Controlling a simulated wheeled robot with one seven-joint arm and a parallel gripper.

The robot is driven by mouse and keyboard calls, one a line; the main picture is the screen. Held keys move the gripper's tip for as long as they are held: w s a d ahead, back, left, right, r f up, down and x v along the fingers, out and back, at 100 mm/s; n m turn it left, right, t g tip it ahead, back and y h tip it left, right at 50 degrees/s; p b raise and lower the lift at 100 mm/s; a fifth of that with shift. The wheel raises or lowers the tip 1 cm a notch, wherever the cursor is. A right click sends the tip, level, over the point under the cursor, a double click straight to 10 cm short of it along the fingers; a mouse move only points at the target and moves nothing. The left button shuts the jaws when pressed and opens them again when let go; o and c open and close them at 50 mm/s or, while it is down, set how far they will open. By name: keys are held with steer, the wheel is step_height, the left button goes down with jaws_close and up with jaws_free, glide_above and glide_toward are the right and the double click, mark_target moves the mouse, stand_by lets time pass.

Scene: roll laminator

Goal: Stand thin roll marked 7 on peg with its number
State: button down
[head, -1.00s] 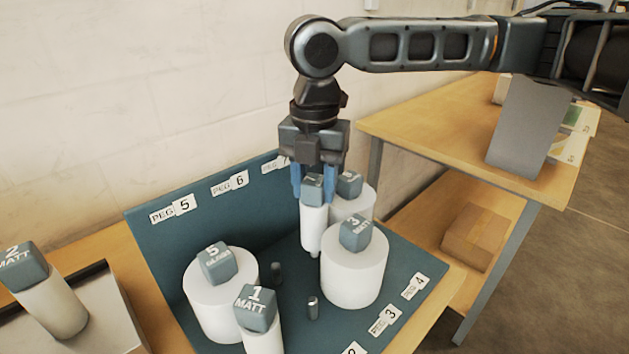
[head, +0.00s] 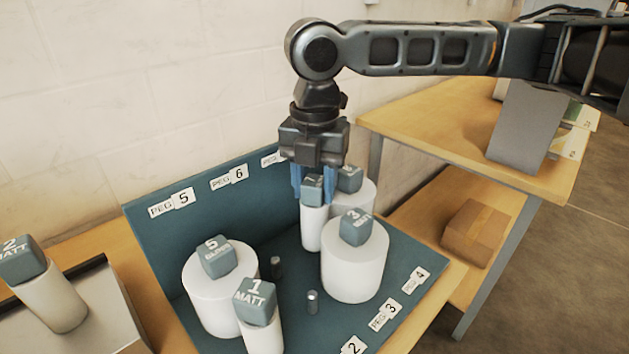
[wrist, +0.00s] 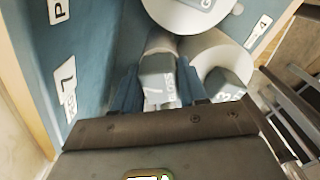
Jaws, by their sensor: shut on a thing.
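The thin white roll marked 7 (head: 312,230) has a grey cube top and is upright over the blue peg board (head: 290,320), between the thick roll marked 3 and the back panel. My gripper (head: 313,192) is shut on it around its cube; the blue fingers lie on both sides. In the wrist view the cube with its 7 (wrist: 158,88) sits between the fingers. The peg label 7 (wrist: 67,90) shows at the left there; in the head view my gripper partly covers it. The roll's lower end appears at board level, and any peg under it is hidden.
Rolls marked 5 (head: 212,300), 1 (head: 262,330) and 3 (head: 355,265) stand on the board. Another roll (head: 352,192) is close behind the held one. Two bare metal pegs (head: 312,302) show. A roll marked 2 (head: 50,300) stands at the left.

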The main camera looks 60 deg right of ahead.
steer(key=shift+f, duration=0.65)
steer(key=shift+f+b, duration=0.25)
steer(key=shift+b, duration=0.1)
steer(key=c, duration=0.5)
jaws_free()
steer(key=shift+r+p, duration=3.55)
steer(key=shift+r, duration=0.55)
steer(key=shift+s+f, duration=0.1)
steer(key=shift+s, duration=0.05)
